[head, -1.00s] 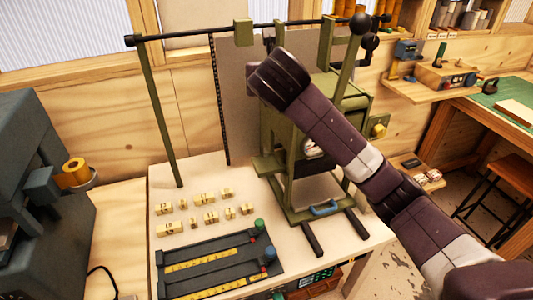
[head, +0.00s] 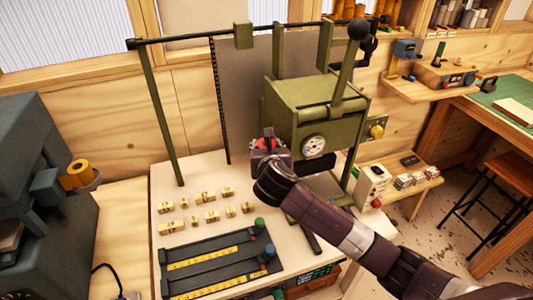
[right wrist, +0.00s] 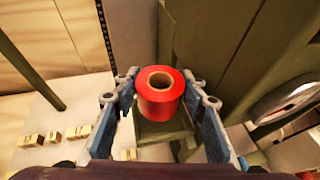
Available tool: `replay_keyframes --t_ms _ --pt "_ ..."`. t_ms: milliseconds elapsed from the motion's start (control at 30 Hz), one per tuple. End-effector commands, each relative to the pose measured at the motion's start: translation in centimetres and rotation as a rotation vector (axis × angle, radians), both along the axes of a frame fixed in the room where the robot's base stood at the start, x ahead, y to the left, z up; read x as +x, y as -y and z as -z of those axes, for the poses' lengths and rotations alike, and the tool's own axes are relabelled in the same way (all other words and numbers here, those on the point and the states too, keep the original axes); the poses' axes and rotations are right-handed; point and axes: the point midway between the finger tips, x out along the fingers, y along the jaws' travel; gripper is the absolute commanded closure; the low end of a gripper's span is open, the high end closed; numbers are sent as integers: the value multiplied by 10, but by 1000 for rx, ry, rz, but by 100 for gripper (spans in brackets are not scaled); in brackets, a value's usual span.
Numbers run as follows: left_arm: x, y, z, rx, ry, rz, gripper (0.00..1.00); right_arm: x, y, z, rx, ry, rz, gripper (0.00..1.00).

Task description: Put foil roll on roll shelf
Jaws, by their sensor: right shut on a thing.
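A red foil roll (right wrist: 158,98) with a pale core sits upright between the two fingers of my right gripper (right wrist: 160,88) in the right wrist view. The fingers are shut on its sides. In the head view, my right gripper (head: 268,144) holds the red roll (head: 269,143) in front of the green press, left of its round dial, above the pale bench. Fingers and wrist partly hide the roll there. Shelves with rolls (head: 472,15) stand at the upper right; I cannot tell which one is the roll shelf. My left gripper is not in view.
The green press (head: 318,105) stands close behind the gripper, under a dark overhead bar (head: 215,33). Small brass type blocks (head: 210,216) and a dark tray (head: 215,262) lie on the bench (head: 175,195). A grey machine (head: 45,125) is at left, a stool (head: 495,180) at right.

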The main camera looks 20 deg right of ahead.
Motion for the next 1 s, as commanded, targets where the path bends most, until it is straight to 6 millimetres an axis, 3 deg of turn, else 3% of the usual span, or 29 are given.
replay_keyframes --t_ms 200,567,600,633,1000 --pt "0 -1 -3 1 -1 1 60 0 0 31 -1 -2 -1 87" --pt "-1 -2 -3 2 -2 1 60 0 0 35 -2 -1 -1 87" --pt "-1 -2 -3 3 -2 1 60 0 0 36 -2 -1 -1 58" --pt "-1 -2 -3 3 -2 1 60 0 0 36 -2 -1 -1 54" --pt "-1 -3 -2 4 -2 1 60 -2 -1 33 -2 -1 -1 53"
